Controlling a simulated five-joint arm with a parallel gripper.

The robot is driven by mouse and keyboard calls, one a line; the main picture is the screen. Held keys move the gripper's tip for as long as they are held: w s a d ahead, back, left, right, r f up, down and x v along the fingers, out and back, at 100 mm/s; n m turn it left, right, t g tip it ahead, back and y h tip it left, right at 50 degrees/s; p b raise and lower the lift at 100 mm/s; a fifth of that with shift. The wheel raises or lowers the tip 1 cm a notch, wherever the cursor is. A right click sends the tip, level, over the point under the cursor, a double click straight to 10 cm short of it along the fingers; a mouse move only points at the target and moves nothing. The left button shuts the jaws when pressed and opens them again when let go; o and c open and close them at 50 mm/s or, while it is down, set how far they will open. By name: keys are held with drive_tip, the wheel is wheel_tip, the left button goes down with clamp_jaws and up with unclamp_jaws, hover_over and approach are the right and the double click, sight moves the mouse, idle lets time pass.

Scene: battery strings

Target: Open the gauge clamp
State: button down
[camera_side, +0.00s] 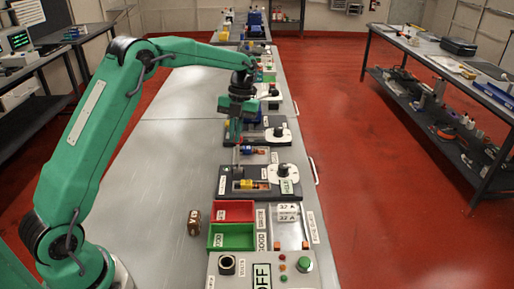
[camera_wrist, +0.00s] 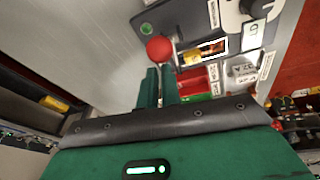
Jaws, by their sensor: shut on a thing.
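In the wrist view a red ball knob (camera_wrist: 158,49) tops a thin metal rod that runs down between my two green fingers. My gripper (camera_wrist: 160,88) is shut on this lever below the ball. In the side view my gripper (camera_side: 236,135) is low over the left part of the dark gauge plates. The nearer gauge plate (camera_side: 228,188) holds a yellow-ended battery (camera_side: 248,184) in its slot, with a white dial and black knob (camera_side: 283,172) on its right. The lever is too small in the side view to tell its angle.
A red bin (camera_side: 234,210) and a green bin (camera_side: 232,236) stand nearer the camera. A control box with a green button (camera_side: 304,264) is at the front. The bench left of the plates is clear.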

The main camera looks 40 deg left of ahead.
drive_tip(key=w+a+r, duration=0.3)
drive_tip(key=r, duration=0.5)
drive_tip(key=shift+w+a, duration=0.25)
drive_tip(key=shift+a, duration=0.1)
idle(0.8)
drive_tip(key=s+d+r+n+t, duration=0.2)
drive_tip(key=s+d+r+n, duration=0.25)
drive_tip(key=s+n, duration=0.25)
drive_tip(key=s+d+r+n+t, duration=0.2)
drive_tip(key=s+d+r+n, duration=0.1)
drive_tip(key=s+r+n, duration=0.4)
drive_tip(key=s+d+f+n+t, duration=0.2)
drive_tip(key=s+f+n, duration=0.2)
drive_tip(key=s+n, duration=0.3)
drive_tip(key=s+d+f+n+t, duration=0.2)
drive_tip(key=s+f+n, duration=0.2)
drive_tip(key=s+n, duration=0.4)
drive_tip(key=s, duration=0.3)
drive_tip(key=shift+d+t, duration=0.2)
drive_tip(key=shift+t, duration=0.1)
